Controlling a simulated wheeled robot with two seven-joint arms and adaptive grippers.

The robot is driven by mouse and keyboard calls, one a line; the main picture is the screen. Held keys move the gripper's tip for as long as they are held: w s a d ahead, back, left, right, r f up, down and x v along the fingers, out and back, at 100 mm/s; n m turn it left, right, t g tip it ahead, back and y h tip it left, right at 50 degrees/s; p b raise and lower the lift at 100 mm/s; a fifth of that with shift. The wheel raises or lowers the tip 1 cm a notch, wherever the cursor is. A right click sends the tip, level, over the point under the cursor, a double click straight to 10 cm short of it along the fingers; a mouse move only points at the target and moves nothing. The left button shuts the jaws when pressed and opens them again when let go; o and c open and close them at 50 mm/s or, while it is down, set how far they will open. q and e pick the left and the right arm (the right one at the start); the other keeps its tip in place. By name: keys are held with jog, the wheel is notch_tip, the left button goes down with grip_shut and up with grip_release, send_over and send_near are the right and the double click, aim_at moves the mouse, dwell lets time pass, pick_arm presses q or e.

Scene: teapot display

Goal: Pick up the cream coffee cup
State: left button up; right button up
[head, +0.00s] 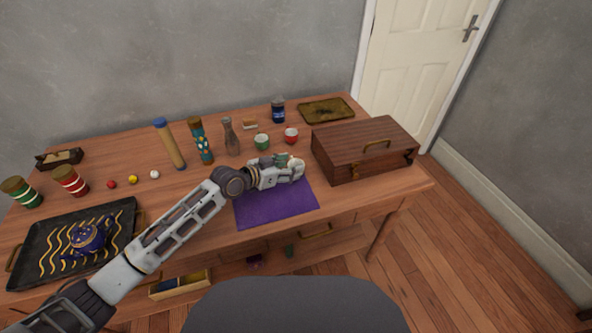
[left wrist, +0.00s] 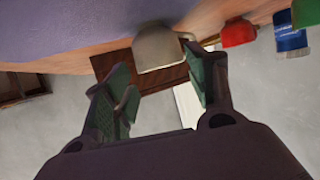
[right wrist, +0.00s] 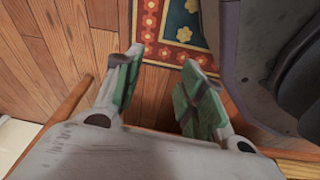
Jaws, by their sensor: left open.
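The cream coffee cup (left wrist: 158,48) shows in the left wrist view, just beyond the fingertips and in line with the gap between them. Its handle points right in that view. In the head view I cannot make it out clearly, as my left gripper (head: 290,168) covers that spot above the purple mat. My left gripper is open, and its green-padded fingers (left wrist: 160,85) have nothing between them; I cannot tell whether a finger touches the cup. My right gripper (right wrist: 163,85) is open and empty over the floor.
A green cup (head: 262,141) and a red cup (head: 291,135) stand behind my left gripper. A wooden box (head: 362,148) stands close on the right. The purple mat (head: 272,211) is bare in front. A black tray (head: 35,240) holds a blue teapot (head: 87,238) at left.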

pick_arm(q)
jog(key=shift+w+d+f, duration=0.25)
jog(key=shift+f, duration=0.1)
jog(key=shift+x, duration=0.85)
jog(key=shift+b+x, duration=0.3)
jog(key=shift+x, duration=0.5)
jog(key=shift+a+f, duration=0.1)
jog(key=shift+f, duration=0.05)
pick_arm(e)
jog(key=shift+w+a+r, duration=0.35)
jog(key=shift+a+r, duration=0.15)
jog(key=shift+a, duration=0.1)
jog(key=shift+w+a+r, duration=0.3)
jog(key=shift+a+r, duration=0.15)
jog(key=shift+a, duration=0.1)
jog(key=shift+s+d+f, duration=0.15)
jog(key=shift+s+d, duration=0.05)
jog(key=shift+d, duration=0.2)
pick_arm(q)
jog(key=c, duration=0.7)
pick_arm(e)
jog(key=shift+d, duration=0.1)
